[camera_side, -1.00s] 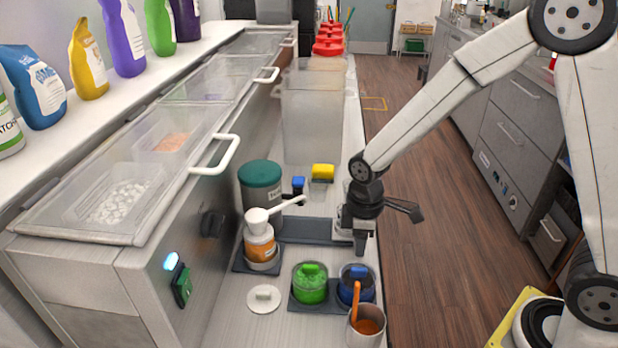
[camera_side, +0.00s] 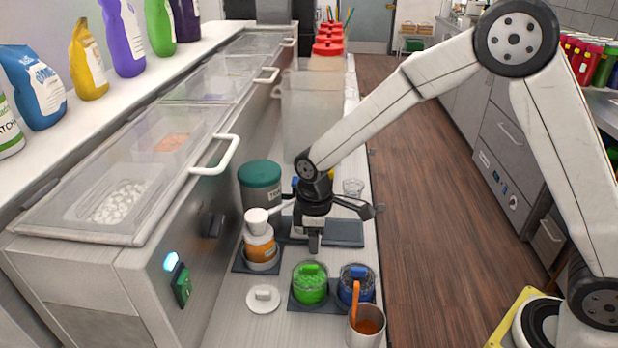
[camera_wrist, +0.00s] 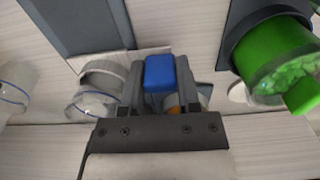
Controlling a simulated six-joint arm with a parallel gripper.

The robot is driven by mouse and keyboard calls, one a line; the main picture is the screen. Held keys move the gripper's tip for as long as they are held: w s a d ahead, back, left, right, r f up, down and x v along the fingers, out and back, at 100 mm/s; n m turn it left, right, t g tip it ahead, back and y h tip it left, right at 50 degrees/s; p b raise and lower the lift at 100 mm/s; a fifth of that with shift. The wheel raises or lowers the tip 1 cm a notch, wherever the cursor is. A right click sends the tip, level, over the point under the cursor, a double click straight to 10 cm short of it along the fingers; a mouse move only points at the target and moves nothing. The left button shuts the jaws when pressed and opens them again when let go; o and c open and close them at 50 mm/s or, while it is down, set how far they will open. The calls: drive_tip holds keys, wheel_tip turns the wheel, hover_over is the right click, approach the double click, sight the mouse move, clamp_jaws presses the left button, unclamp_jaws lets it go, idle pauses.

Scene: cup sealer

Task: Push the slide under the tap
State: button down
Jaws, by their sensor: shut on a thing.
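The dark flat slide (camera_side: 345,231) lies on the counter beside an orange bottle with a white top (camera_side: 260,240); it seems to be the dark strip at the upper left of the wrist view (camera_wrist: 90,30). My gripper (camera_side: 315,248) is low over the slide's left part, right of the bottle. In the wrist view my fingers (camera_wrist: 160,78) are closed around a blue block (camera_wrist: 160,73). Whether the block is fixed to the slide is hidden. I cannot tell for sure which part is the tap; a small blue part (camera_side: 295,182) shows beside the teal-lidded jar, partly behind my arm.
A green jar (camera_side: 310,285), a blue jar (camera_side: 356,287) and a cup with an orange handle (camera_side: 366,325) stand in front. A white lid (camera_side: 263,298) lies left of them. A clear cup (camera_side: 353,187) stands behind the slide. The teal-lidded jar (camera_side: 261,185) stands behind the bottle.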

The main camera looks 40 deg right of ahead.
drive_tip(key=shift+w+a+r, duration=0.1)
drive_tip(key=shift+w+a, duration=0.1)
drive_tip(key=shift+w, duration=0.05)
drive_tip(key=c, duration=0.6)
unclamp_jaws()
drive_tip(key=shift+r, duration=3.85)
drive_tip(key=shift+s+d, duration=0.1)
drive_tip(key=s+d+f+m+t, duration=0.2)
drive_tip(key=s+d+f+m, duration=0.2)
drive_tip(key=s+d+m, duration=0.5)
drive_tip(key=s+d, duration=0.2)
drive_tip(key=s, duration=0.3)
drive_tip(key=shift+s+t, duration=0.25)
drive_tip(key=shift+t, duration=0.05)
